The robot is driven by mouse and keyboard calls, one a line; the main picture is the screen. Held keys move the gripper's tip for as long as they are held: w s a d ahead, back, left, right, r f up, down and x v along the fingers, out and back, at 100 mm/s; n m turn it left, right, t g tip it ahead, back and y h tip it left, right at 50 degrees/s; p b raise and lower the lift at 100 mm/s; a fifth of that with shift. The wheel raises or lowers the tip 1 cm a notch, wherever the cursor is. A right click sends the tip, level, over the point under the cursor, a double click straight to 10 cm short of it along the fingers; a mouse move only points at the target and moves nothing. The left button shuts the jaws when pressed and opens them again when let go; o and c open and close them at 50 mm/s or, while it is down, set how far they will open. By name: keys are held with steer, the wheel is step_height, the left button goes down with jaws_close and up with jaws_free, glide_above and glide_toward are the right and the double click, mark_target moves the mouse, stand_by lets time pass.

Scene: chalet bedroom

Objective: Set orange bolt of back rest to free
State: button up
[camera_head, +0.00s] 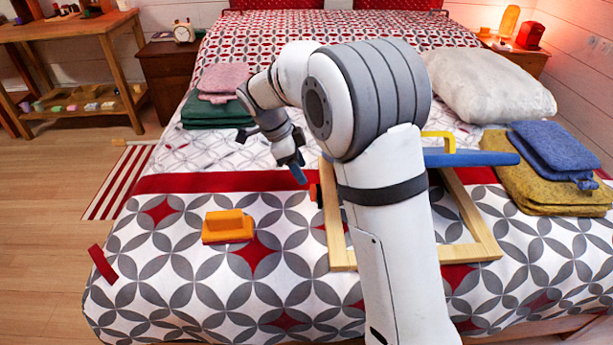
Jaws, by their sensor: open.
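The back rest is a pale wooden frame (470,252) lying on the bed, with a blue panel (480,159) across its far part. A yellow handle (440,136) stands up at the far side of the panel. The orange bolt (313,192) shows as a small orange piece at the frame's left side. My gripper (300,174) is open and points down, just above and left of the bolt. I cannot tell whether it touches the bolt. My own arm hides the middle of the frame and much of the panel.
An orange block (228,227) lies on the bed at left, and a red strip (103,264) at its left edge. Folded pink (222,80) and green cloths (215,112) lie behind my gripper. A white pillow (488,86) and blue (553,148) and yellow cloths (535,185) lie at right.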

mark_target(311, 187)
steer(key=b+x, duration=0.2)
steer(key=x, duration=0.5)
steer(key=shift+w+d+f, duration=0.1)
steer(key=shift+d+f, duration=0.1)
steer(key=shift+f, duration=0.1)
jaws_close()
stand_by(0.4)
